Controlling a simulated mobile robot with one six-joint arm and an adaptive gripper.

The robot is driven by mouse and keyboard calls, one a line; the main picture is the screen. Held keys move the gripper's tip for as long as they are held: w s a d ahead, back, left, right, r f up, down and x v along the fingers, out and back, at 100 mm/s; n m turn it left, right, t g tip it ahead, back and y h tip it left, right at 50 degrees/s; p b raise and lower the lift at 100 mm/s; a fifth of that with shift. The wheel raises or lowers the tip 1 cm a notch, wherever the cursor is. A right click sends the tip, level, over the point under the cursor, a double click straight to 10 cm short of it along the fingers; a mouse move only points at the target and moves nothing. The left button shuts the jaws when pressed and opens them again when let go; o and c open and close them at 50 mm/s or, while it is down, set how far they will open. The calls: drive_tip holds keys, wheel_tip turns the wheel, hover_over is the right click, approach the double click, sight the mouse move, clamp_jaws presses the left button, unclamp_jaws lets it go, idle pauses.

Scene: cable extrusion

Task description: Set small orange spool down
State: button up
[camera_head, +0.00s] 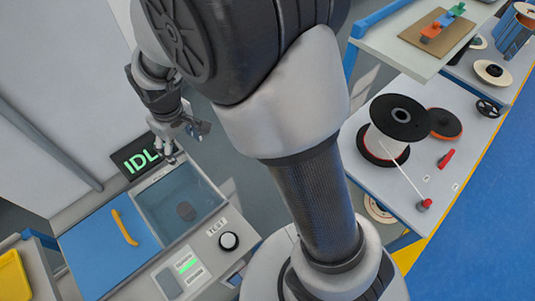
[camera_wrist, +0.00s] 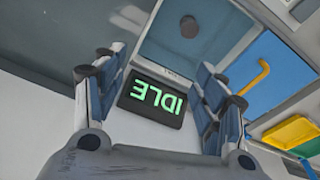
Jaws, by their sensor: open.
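My gripper (camera_head: 170,152) is open and empty beside the machine's IDLE display (camera_head: 137,156). In the wrist view the gripper's two fingers stand wide apart (camera_wrist: 158,82), with the display (camera_wrist: 157,98) seen between them. A small orange piece (camera_head: 431,32) sits on a brown board on the upper right shelf, in line with a blue and a green one. It may be the small orange spool, but it is too small to tell. My gripper is far from it.
A yellow tray (camera_head: 12,275) is lower left.

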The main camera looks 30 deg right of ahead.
drive_tip(key=s+d+r+m+t, duration=0.2)
drive_tip(key=s+d+r+m, duration=0.1)
drive_tip(key=s+d+r, duration=0.75)
drive_tip(key=s+d+r+m, duration=0.1)
drive_tip(key=s+r, duration=0.1)
drive_tip(key=s, duration=0.4)
drive_tip(key=s+d+r+m, duration=0.1)
drive_tip(key=s+r+m, duration=0.1)
drive_tip(key=s, duration=0.4)
drive_tip(key=shift+d+r+t+h, duration=0.3)
drive_tip(key=shift+d+r+t, duration=0.1)
drive_tip(key=shift+r, duration=0.15)
drive_tip(key=shift+s+a, duration=0.1)
